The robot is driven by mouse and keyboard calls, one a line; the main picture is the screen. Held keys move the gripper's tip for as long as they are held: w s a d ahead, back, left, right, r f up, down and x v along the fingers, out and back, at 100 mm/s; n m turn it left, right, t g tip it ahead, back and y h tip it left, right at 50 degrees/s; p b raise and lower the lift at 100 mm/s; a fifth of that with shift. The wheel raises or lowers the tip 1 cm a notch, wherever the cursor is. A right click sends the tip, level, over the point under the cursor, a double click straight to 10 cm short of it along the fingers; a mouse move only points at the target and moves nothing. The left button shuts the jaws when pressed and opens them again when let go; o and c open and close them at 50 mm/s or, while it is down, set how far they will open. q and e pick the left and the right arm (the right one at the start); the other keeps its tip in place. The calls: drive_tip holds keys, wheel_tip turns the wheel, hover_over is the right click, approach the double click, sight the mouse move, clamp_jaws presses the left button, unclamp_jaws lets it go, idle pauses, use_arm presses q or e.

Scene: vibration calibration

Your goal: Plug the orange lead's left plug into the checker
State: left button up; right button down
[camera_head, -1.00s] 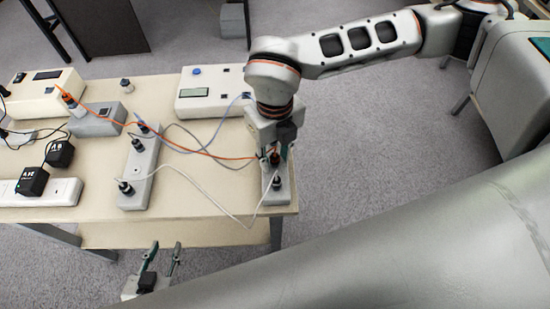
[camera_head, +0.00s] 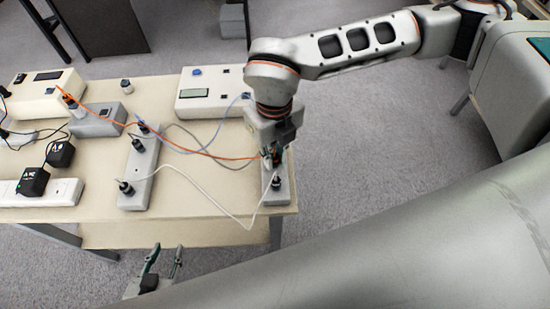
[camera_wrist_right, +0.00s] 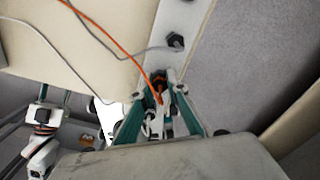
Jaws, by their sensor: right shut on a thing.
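The orange lead (camera_head: 185,142) runs across the table from an orange-tipped left plug (camera_head: 66,97) beside a small grey box (camera_head: 95,126) to the right-hand grey strip (camera_head: 284,194). My right gripper (camera_head: 273,160) is over that strip, shut on the lead's right plug, which my fingers partly hide. In the right wrist view the orange lead enters between the teal fingers (camera_wrist_right: 160,112). I cannot tell whether that plug is seated in the strip. My left gripper (camera_head: 162,262) is open and empty in front of the table. Which unit is the checker is not clear.
A cream unit with a display (camera_head: 205,92) stands at the back, another cream unit (camera_head: 38,97) at the left. A middle grey strip (camera_head: 138,172) holds several dark plugs. Grey and white leads cross the table.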

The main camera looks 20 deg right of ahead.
sight(274, 157)
drive_tip(key=shift+r, duration=0.25)
use_arm(q)
drive_tip(key=shift+w+a+r, duration=0.1)
drive_tip(key=shift+w+r, duration=0.5)
drive_tip(key=shift+r, duration=0.05)
drive_tip(key=shift+s, duration=0.1)
